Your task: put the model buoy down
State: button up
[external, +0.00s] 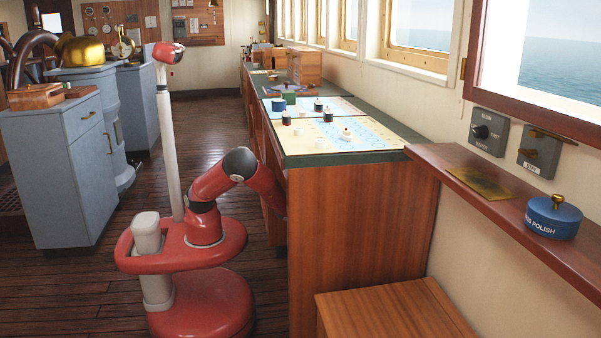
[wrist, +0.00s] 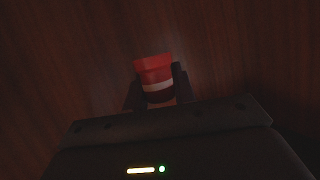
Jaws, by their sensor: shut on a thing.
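The model buoy (wrist: 154,70) shows in the wrist view as a small red piece with a white band and a dark lower part. My gripper (wrist: 157,82) is shut on it, with a dark finger on each side. Dark reddish wood fills the view beyond it; I cannot tell how far away it is. In the external view my red arm bends right and down beside the chart table (external: 360,175), and my gripper and the held buoy are hidden behind the table's wooden end.
Charts (external: 340,130) on the table top carry several small dark and white pieces, a blue tin (external: 279,105) and a green block (external: 289,95). A wooden bench (external: 395,310) stands in front. A blue polish tin (external: 553,217) sits on the right ledge (external: 480,195). The plank floor (external: 190,130) at left is clear.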

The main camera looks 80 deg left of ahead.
jog(key=shift+n+y, duration=0.5)
jog(key=shift+y, duration=0.1)
jog(key=f, duration=0.1)
jog(key=s+f, duration=0.1)
jog(key=f, duration=0.2)
jog(key=shift+s+a+f, duration=0.15)
jog(key=shift+s+a, duration=0.05)
jog(key=shift+a, duration=0.1)
